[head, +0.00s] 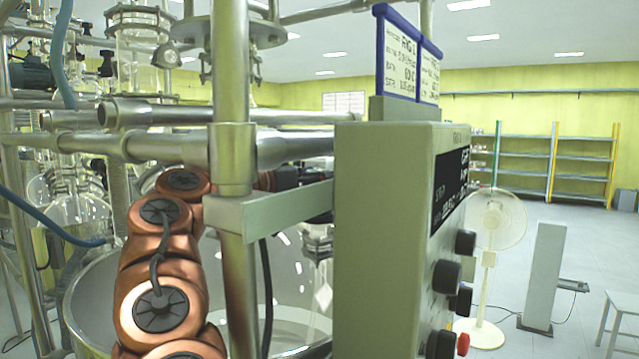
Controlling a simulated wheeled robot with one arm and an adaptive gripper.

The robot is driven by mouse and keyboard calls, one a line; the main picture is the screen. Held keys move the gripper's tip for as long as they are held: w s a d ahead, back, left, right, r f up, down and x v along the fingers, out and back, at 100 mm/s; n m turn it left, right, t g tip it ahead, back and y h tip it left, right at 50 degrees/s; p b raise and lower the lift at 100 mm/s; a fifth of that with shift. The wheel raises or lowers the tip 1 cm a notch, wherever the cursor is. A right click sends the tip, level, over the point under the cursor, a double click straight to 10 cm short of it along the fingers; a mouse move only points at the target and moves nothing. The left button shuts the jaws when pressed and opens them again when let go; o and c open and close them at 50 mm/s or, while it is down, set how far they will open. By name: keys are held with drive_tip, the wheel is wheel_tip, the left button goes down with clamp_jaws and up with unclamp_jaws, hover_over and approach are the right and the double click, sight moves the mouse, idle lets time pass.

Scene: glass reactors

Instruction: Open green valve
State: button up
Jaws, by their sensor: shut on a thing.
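My copper-coloured arm rises at the lower left and bends right, behind the upright steel pole. Past the pole, a dark part of my gripper (287,178) shows above the grey bracket. Its fingertips are hidden behind the bracket and the control box. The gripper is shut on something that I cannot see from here. I cannot make out the green valve in the head view.
A grey-green control box (385,230) with black knobs stands close on the right. The steel pole (232,90) and bracket (275,207) stand before my arm. A glass vessel (90,295) is below. A white fan (490,230) and shelves (540,165) stand beyond.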

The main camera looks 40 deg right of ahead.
drive_tip(key=shift+f+n+t+b, duration=0.1)
drive_tip(key=shift+n+t+b, duration=0.2)
drive_tip(key=shift+t+b, duration=0.25)
drive_tip(key=shift+r, duration=0.2)
drive_tip(key=o, duration=1.2)
drive_tip(key=shift+c, duration=0.2)
drive_tip(key=shift+f, duration=0.1)
drive_tip(key=s+a, duration=0.1)
drive_tip(key=a, duration=1.1)
drive_tip(key=shift+s, duration=0.15)
